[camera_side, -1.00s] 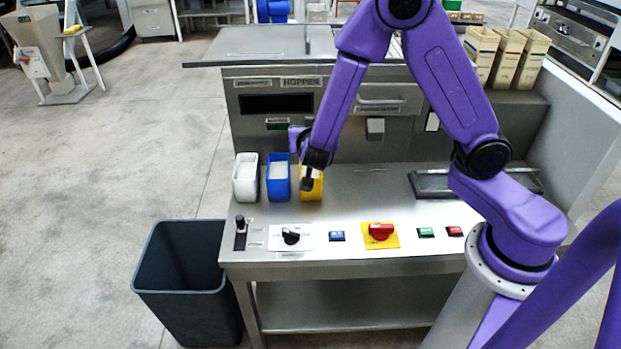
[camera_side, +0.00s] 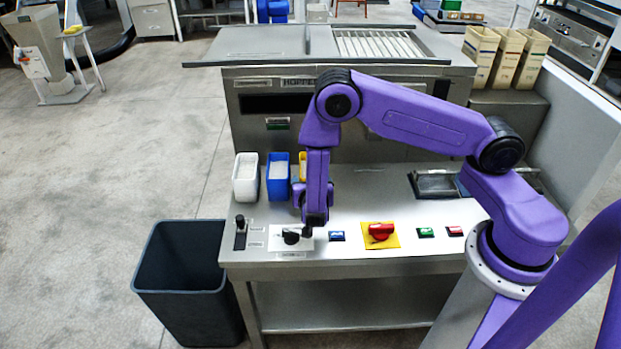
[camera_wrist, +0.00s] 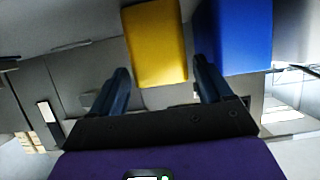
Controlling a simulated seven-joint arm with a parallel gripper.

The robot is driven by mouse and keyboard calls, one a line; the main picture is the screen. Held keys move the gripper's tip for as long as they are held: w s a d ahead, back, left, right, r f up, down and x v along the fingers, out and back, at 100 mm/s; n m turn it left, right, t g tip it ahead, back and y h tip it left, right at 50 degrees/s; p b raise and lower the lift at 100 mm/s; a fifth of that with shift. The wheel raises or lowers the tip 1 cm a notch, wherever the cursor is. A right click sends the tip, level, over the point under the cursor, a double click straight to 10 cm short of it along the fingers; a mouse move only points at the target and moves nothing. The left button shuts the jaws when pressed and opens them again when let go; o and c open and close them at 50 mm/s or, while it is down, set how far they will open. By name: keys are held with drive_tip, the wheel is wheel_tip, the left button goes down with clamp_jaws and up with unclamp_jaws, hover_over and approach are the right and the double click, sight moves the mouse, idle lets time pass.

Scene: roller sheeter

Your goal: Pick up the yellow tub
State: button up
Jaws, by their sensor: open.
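The yellow tub (camera_side: 302,158) stands on the steel counter to the right of the blue tub (camera_side: 278,178). In the side view my arm hides most of it and only a thin strip shows. In the wrist view the yellow tub (camera_wrist: 157,42) lies ahead, in line with the gap between my fingers, with the blue tub (camera_wrist: 233,38) to its right. My gripper (camera_side: 309,228) is open and empty, low in front of the tub, close to the black knob. Whether it touches the knob I cannot tell.
A white tub (camera_side: 246,179) stands left of the blue one. Along the counter's front are a black lever (camera_side: 240,232), the black knob (camera_side: 291,237), a blue button (camera_side: 336,236), a red knob (camera_side: 381,231), and green and red buttons. A grey bin (camera_side: 190,285) stands on the floor.

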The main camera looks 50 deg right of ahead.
sight(302, 156)
drive_tip(key=x, duration=0.5)
drive_tip(key=shift+d, duration=0.15)
drive_tip(key=shift+w+d+f, duration=0.25)
drive_tip(key=shift+w, duration=0.1)
drive_tip(key=shift+c, duration=0.3)
drive_tip(key=shift+a+r, duration=0.1)
drive_tip(key=c, duration=0.9)
